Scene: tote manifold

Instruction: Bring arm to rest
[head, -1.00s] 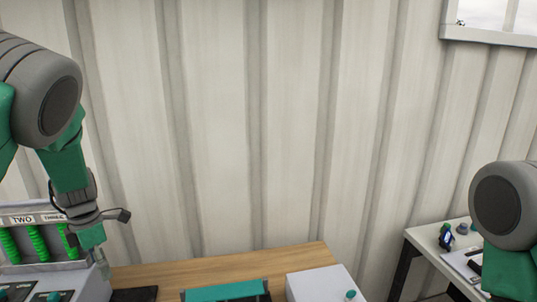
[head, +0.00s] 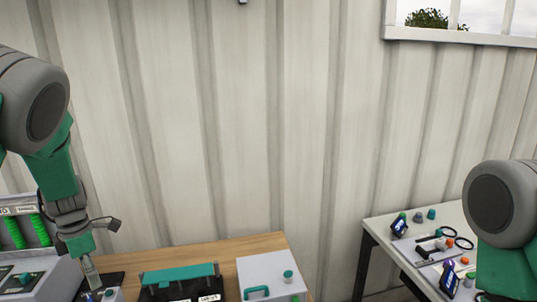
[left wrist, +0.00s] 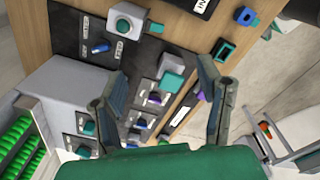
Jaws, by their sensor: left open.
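My left arm comes in at the left of the head view and hangs down over the left end of the wooden table (head: 232,245). My left gripper (head: 92,272) points down there, above a dark panel (head: 82,290). In the left wrist view its two fingers (left wrist: 160,92) are spread wide with nothing between them. Beyond them lie the dark panel and grey blocks with teal knobs, apart from the fingers as far as I can tell. My right arm shows only as a rounded link at the right edge of the head view; its gripper is out of view.
A grey rack with green coils (head: 28,230) stands left of the gripper. A black tote with a teal handle (head: 180,273) and a grey box (head: 268,276) sit on the table. A white side table (head: 385,225) with small items stands right. A corrugated wall is behind.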

